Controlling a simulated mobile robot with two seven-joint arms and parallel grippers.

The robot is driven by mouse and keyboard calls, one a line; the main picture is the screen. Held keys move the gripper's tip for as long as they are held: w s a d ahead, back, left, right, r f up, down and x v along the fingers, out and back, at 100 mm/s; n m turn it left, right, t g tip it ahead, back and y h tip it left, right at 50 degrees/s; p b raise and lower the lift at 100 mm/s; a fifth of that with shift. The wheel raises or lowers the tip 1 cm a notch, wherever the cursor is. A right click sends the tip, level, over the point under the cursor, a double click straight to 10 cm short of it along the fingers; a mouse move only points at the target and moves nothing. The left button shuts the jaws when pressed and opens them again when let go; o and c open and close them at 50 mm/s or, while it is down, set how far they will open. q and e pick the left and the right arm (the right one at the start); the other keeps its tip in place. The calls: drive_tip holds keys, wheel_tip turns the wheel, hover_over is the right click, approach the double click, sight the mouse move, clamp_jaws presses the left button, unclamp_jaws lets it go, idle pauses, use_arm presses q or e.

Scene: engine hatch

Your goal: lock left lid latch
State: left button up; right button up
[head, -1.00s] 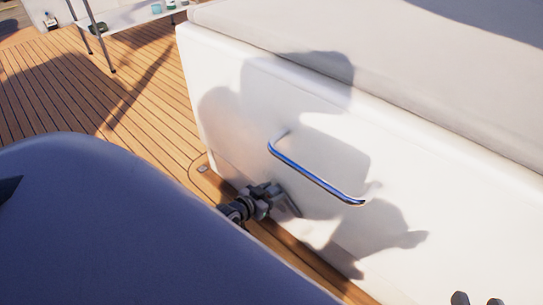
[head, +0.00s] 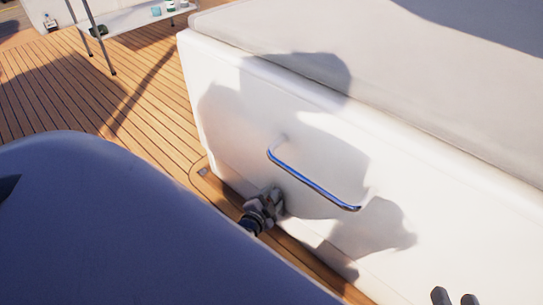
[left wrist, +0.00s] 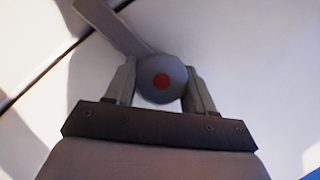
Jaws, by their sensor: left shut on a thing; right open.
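The left lid latch (left wrist: 160,78) shows in the left wrist view as a grey round hub with a red dot and a flat lever running to the upper left. My left gripper (left wrist: 160,92) is shut on the hub, one finger on each side. In the head view my left gripper (head: 268,205) is low against the white hatch side, below and left of the blue-looking rail handle (head: 312,181). The latch is mostly hidden there. My right gripper (head: 455,299) shows only as two separated dark fingertips at the bottom right edge, open and away from the latch.
The white hatch box (head: 225,100) has a pale lid (head: 420,85) on top. Wooden decking (head: 60,90) lies to the left and along its foot. A small table (head: 125,20) with cups stands at the back left. The handle sticks out near my left gripper.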

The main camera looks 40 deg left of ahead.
use_arm(q)
drive_tip(key=shift+m+t+y+b, duration=0.3)
drive_tip(key=shift+m+y, duration=0.1)
drive_tip(key=shift+m, duration=0.4)
use_arm(e)
drive_tip(key=shift+s+d+r, duration=0.1)
drive_tip(key=shift+d+r, duration=0.15)
drive_tip(key=shift+r, duration=0.1)
drive_tip(key=shift+f, duration=0.15)
use_arm(q)
drive_tip(key=o, duration=1)
drive_tip(key=shift+s, duration=0.1)
use_arm(e)
drive_tip(key=shift+s+d, duration=0.1)
